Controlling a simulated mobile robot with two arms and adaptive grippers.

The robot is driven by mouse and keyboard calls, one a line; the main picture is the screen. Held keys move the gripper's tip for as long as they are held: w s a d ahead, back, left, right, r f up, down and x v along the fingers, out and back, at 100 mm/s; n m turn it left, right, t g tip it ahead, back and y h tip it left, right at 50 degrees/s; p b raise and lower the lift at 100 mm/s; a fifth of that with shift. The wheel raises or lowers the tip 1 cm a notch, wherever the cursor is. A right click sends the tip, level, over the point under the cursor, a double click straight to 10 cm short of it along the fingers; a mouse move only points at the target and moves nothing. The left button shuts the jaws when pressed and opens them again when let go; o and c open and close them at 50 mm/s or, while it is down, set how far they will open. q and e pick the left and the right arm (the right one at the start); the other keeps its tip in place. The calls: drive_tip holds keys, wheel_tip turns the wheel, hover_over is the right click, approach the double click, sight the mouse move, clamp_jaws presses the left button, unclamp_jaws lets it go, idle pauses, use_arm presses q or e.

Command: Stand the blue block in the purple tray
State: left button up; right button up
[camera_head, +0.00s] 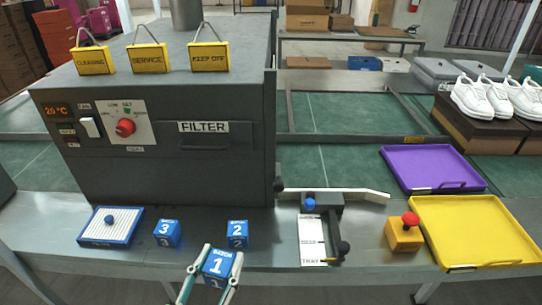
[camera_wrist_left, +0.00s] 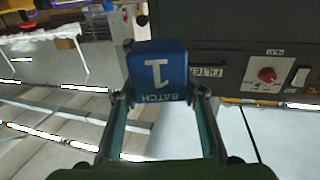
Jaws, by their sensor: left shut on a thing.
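A blue block marked "BATCH 1" (camera_head: 217,263) is held between the fingers of my left gripper (camera_head: 213,274), low in front of the table's front edge in the head view. In the left wrist view the same block (camera_wrist_left: 157,72) sits between the two fingertips (camera_wrist_left: 160,97). Two more blue blocks, marked "3" (camera_head: 167,233) and "2" (camera_head: 238,233), stand on the metal table. The purple tray (camera_head: 433,167) lies at the right of the table, and its visible floor is empty. My right gripper is not in view.
A yellow tray (camera_head: 478,230) lies in front of the purple one, beside a yellow box with a red button (camera_head: 405,232). A lever device (camera_head: 322,225) stands mid-table. A large grey filter machine (camera_head: 170,130) fills the left. White shoes (camera_head: 490,97) stand on boxes behind the purple tray.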

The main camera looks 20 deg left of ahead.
use_arm(q)
drive_tip(key=w+d+r+m+g+h, duration=0.2)
drive_tip(key=w+d+m+g+h, duration=0.2)
drive_tip(key=d+h, duration=0.4)
drive_tip(key=w+d+r+m+g+h, duration=0.3)
drive_tip(key=w+d+m+g+h, duration=0.1)
drive_tip(key=d+m+h, duration=0.4)
drive_tip(key=shift+d+m+g, duration=0.3)
drive_tip(key=shift+d+g, duration=0.15)
drive_tip(key=shift+g, duration=0.45)
